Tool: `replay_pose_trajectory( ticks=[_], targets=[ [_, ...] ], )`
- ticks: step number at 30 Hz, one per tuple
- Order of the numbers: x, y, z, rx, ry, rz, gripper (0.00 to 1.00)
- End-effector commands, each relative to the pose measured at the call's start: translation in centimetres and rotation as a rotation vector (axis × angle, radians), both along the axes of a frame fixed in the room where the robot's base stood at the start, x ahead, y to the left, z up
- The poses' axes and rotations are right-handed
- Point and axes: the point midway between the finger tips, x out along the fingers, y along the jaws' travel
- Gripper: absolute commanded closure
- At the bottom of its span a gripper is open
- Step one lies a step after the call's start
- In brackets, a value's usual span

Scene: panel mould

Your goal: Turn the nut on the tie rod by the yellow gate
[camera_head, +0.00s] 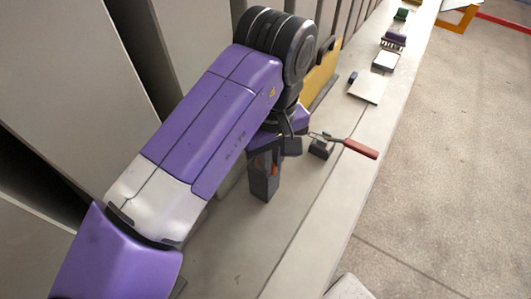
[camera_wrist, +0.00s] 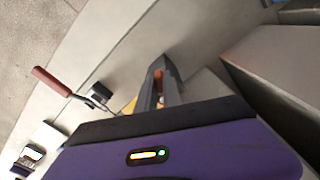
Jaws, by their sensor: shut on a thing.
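My gripper (camera_head: 264,188) points down over the pale ledge, beside the tall grey panels. It also shows in the wrist view (camera_wrist: 164,66), its dark fingers close together with a small orange-red piece (camera_wrist: 158,84) between them. I take this piece for the nut; the fingers hide most of it, and its thread and the tie rod cannot be made out. The yellow gate (camera_head: 319,74) stands behind my wrist, partly covered by it. A sliver of yellow (camera_wrist: 129,107) shows beside the fingers in the wrist view.
A red-handled tool (camera_head: 361,149) with a dark block lies on the ledge (camera_head: 312,215), right of my gripper. A pale plate (camera_head: 367,87) and several small items lie farther along. Grey panels (camera_head: 55,75) stand close on the left. Open floor (camera_head: 455,150) is at right.

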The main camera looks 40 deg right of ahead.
Motion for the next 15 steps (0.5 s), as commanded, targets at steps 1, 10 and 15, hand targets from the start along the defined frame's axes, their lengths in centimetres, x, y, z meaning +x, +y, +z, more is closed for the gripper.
replay_pose_trajectory(
  ticks=[1,10,15],
  targets=[
    [-0.01,-0.06,-0.03,-0.001,0.0,-0.002,1.0],
    [-0.12,-0.7,0.42,-0.004,0.004,0.191,1.0],
    [-0.11,-0.93,0.12,-0.004,0.003,0.29,1.0]
  ],
)
